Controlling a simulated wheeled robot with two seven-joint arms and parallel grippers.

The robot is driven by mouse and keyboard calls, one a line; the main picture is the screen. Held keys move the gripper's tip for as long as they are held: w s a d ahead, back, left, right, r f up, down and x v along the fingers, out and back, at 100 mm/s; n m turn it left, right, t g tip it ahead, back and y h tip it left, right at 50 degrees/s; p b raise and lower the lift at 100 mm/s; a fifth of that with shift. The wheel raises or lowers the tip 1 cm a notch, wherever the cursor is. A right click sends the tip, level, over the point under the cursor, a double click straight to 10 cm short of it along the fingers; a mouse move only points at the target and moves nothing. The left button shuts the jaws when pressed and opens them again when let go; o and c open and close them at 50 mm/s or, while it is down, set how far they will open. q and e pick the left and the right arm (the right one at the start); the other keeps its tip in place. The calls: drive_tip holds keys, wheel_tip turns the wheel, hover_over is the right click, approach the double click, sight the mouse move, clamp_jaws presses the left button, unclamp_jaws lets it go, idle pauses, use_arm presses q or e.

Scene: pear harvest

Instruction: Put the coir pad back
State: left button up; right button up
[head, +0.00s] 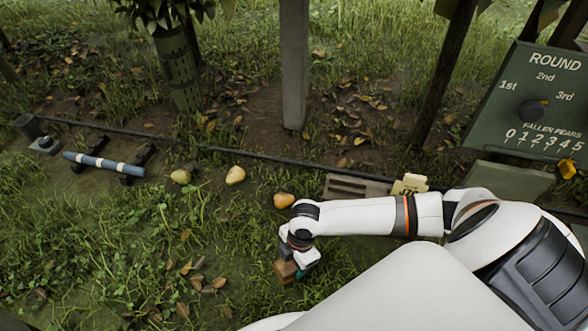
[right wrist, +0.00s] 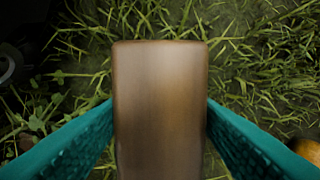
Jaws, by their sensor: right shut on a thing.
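My right gripper (head: 296,265) hangs low over the grass in the head view, shut on a brown block (head: 285,271). In the right wrist view the block (right wrist: 160,110) stands between the two teal finger pads, smooth and evenly brown with rounded corners. I cannot tell whether this block is the coir pad, and no other thing is clearly a coir pad. The gripper partly hides the block in the head view, and I cannot tell whether the block touches the ground. My left gripper is not in view.
Three yellow to orange pears (head: 235,175) lie on the ground near a dark hose (head: 250,156). A slotted brown tray (head: 357,187) lies beyond my right forearm, beside a yellow tag (head: 409,185). A green scoreboard (head: 530,110) stands right. A blue-and-white roller (head: 104,164) rests left.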

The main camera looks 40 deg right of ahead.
sight(294, 270)
wheel_tip(294, 270, down, 2)
drive_tip(key=shift+f+b, duration=0.15)
drive_tip(key=shift+b, duration=0.25)
wheel_tip(294, 270, down, 4)
drive_tip(key=b, duration=0.3)
drive_tip(key=shift+f, duration=0.1)
drive_tip(key=o, duration=1)
drive_tip(key=shift+c, duration=0.2)
